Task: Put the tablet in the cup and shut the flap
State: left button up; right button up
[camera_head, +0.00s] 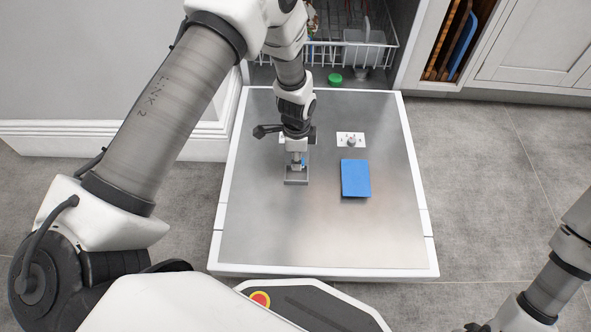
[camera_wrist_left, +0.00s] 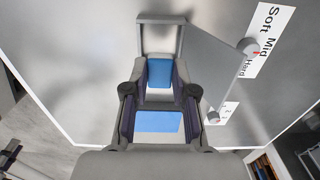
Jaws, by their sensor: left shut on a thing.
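My left gripper (camera_head: 296,166) points down over the small grey cup (camera_head: 296,182) set in the metal door panel. In the left wrist view the gripper (camera_wrist_left: 160,100) is shut on the blue tablet (camera_wrist_left: 160,122), with a pale band across its middle. The tablet's far blue end (camera_wrist_left: 158,72) reaches toward the cup (camera_wrist_left: 164,19); I cannot tell whether it touches the floor of the cup. The grey flap (camera_wrist_left: 222,65) stands open at the cup's right side.
A blue flat packet (camera_head: 355,178) lies on the door panel (camera_head: 330,240) right of the cup. A dial with a white label (camera_head: 350,140) sits behind it. A wire rack (camera_head: 350,50) and a green cap (camera_head: 335,79) are at the back. The front panel is clear.

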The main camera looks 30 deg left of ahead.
pick_arm(q)
jog(key=f+b, duration=0.1)
jog(key=f, duration=0.1)
jog(key=f+b, duration=0.2)
jog(key=shift+s+a, duration=0.1)
jog(key=shift+a, duration=0.1)
jog(key=shift+r, duration=0.3)
jog(key=shift+f, duration=0.55)
jog(key=o, duration=0.6)
jog(key=shift+o, duration=0.2)
